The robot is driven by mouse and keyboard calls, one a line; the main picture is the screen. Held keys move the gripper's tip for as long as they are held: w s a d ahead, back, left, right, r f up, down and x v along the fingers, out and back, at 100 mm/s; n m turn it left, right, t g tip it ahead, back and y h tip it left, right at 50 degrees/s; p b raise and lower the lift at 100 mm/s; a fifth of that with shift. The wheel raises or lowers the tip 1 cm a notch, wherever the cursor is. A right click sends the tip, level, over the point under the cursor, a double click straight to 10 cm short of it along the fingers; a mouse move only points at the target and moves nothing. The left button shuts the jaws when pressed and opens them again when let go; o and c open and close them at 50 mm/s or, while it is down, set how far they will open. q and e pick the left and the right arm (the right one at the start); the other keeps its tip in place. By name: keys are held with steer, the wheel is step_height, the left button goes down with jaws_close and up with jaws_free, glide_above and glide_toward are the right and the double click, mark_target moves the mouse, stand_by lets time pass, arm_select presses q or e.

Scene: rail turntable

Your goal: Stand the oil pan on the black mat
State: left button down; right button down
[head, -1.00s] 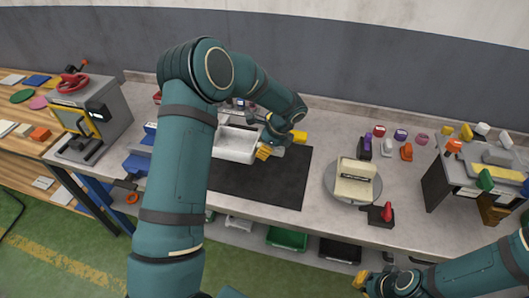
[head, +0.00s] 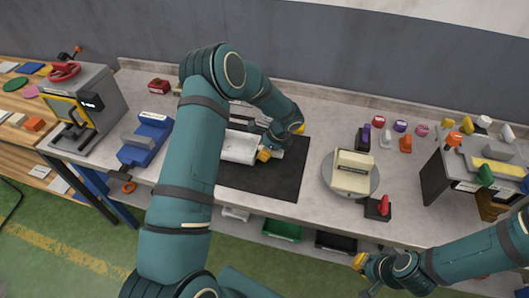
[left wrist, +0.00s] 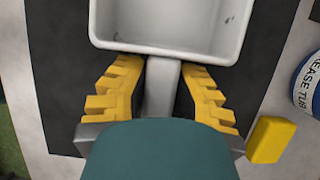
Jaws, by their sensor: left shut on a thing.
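The oil pan is a pale grey rectangular tray (head: 240,147) with a straight handle, upright over the back part of the black mat (head: 270,178) in the head view. The pan (left wrist: 172,25) and its handle (left wrist: 163,85) also show in the left wrist view, with the mat (left wrist: 62,70) below. My left gripper (head: 270,151), with yellow fingers, is shut on the handle. I cannot tell whether the pan touches the mat. My arm hides the left part of both. My right gripper (head: 362,270) is at the lower right, off the bench front; its jaws are unclear.
A turntable (head: 336,187) with a cream block stands right of the mat. A red-knobbed device (head: 378,207) is in front of it. A blue fixture (head: 146,138) stands left. A yellow block (left wrist: 270,140) and a grease tub (left wrist: 309,82) are near the mat's edge. The mat's front right is bare.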

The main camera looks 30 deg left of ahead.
arm_select(q)
steer(key=shift+w+f, duration=0.1)
steer(key=shift+f, duration=0.3)
steer(key=c, duration=0.9)
jaws_free()
steer(key=shift+r, duration=0.1)
steer(key=v, duration=1.2)
